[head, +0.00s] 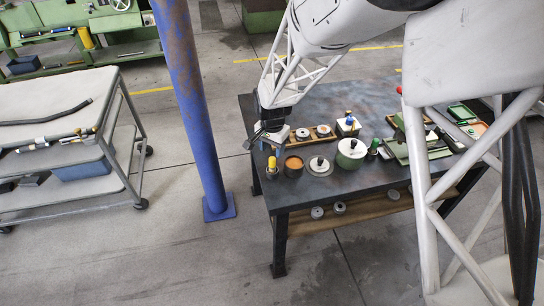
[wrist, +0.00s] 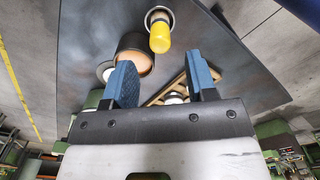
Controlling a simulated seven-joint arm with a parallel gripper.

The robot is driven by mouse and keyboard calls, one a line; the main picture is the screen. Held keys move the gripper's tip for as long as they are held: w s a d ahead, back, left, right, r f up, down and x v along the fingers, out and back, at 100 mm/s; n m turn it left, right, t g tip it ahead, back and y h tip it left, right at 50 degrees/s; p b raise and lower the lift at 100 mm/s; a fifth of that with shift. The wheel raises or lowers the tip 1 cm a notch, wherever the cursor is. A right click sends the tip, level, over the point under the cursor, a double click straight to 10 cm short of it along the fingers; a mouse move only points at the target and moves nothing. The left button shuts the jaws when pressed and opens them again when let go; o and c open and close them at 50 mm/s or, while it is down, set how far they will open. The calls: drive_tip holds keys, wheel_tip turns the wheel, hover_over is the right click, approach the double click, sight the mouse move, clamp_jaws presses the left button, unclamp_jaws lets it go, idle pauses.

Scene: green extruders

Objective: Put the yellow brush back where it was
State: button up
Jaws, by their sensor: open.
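The yellow brush (head: 272,162) stands upright at the near left corner of the dark table (head: 320,195). In the wrist view, its yellow end (wrist: 160,38) rises out of a round, metal-rimmed holder (wrist: 158,16) near the table edge. My gripper (head: 264,142) is above the table's left edge, close to the brush. In the wrist view, my gripper (wrist: 160,66) has its two blue fingers spread apart with nothing between them. The brush lies beyond the fingertips, and they do not appear to touch it. The lower part of the brush is hidden in the holder.
A dark round pot with an orange-tan top (head: 293,165) stands right beside the brush. Further right are a lidded dish (head: 319,166) and a pale green canister (head: 351,153). A wooden tray (head: 322,133) lies behind. A blue post (head: 186,90) stands left of the table.

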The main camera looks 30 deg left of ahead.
drive_tip(key=shift+r, duration=2.5)
drive_tip(key=d+r, duration=0.5)
drive_tip(key=d, duration=0.5)
drive_tip(key=d+r+t, duration=0.1)
drive_tip(key=d+r, duration=0.5)
drive_tip(key=d, duration=0.4)
drive_tip(key=d+r, duration=0.5)
drive_tip(key=d, duration=0.5)
drive_tip(key=s+d+r, duration=0.2)
drive_tip(key=s+d, duration=0.9)
drive_tip(key=d, duration=0.1)
drive_tip(key=s+d+r+t, duration=0.1)
drive_tip(key=s+d+r, duration=0.1)
drive_tip(key=s+d, duration=0.8)
drive_tip(key=shift+s+d+r+t, duration=0.3)
drive_tip(key=shift+s+d+r, duration=0.1)
drive_tip(key=shift+d, duration=0.85)
